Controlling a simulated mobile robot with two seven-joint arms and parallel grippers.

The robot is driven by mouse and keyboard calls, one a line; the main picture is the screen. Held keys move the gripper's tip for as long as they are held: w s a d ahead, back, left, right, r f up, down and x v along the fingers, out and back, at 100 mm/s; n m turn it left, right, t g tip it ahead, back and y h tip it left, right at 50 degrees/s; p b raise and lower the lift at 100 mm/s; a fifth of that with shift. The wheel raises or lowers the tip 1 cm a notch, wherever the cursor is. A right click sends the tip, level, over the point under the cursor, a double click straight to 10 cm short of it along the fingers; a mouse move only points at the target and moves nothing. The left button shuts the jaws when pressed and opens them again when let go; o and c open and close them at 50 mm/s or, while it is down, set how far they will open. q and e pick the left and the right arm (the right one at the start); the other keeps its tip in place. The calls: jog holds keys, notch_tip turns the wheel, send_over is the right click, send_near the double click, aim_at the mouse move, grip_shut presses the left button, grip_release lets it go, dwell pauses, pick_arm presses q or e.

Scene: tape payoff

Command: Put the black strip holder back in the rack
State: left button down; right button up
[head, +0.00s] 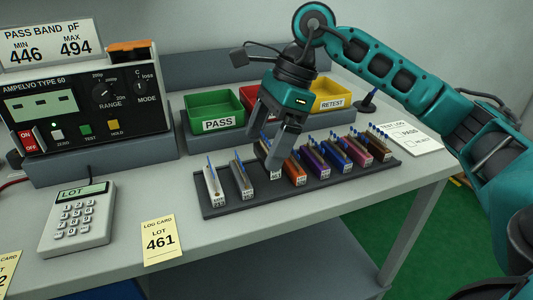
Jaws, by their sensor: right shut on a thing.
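My right gripper (276,146) reaches down from above the rack, its jaws shut on a strip holder. That holder, which I take for the black strip holder (271,168), is mostly hidden by the fingers; its pale front label and a blue tip show. My left gripper is not in view.
Purple (317,163), blue (338,157) and other holders fill the rack's right part. Green (213,111), red and yellow (330,95) bins stand behind. A meter (85,105), keypad (75,218) and lot card (161,241) are at left. The bench's front edge is close to the rack.

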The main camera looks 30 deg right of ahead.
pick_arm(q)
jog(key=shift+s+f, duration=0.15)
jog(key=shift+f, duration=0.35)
pick_arm(e)
jog(key=shift+f, duration=1.4)
jog(key=shift+f+b, duration=0.15)
jog(key=shift+b, duration=0.15)
jog(key=o, duration=0.7)
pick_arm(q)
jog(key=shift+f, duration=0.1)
pick_arm(e)
jog(key=shift+r, duration=0.25)
pick_arm(q)
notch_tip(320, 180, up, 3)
jog(key=p, duration=0.2)
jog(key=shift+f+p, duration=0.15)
jog(key=shift+p, duration=0.15)
pick_arm(e)
jog(key=v, duration=1.1)
jog(key=shift+d+r, duration=0.2)
jog(key=shift+r, duration=0.15)
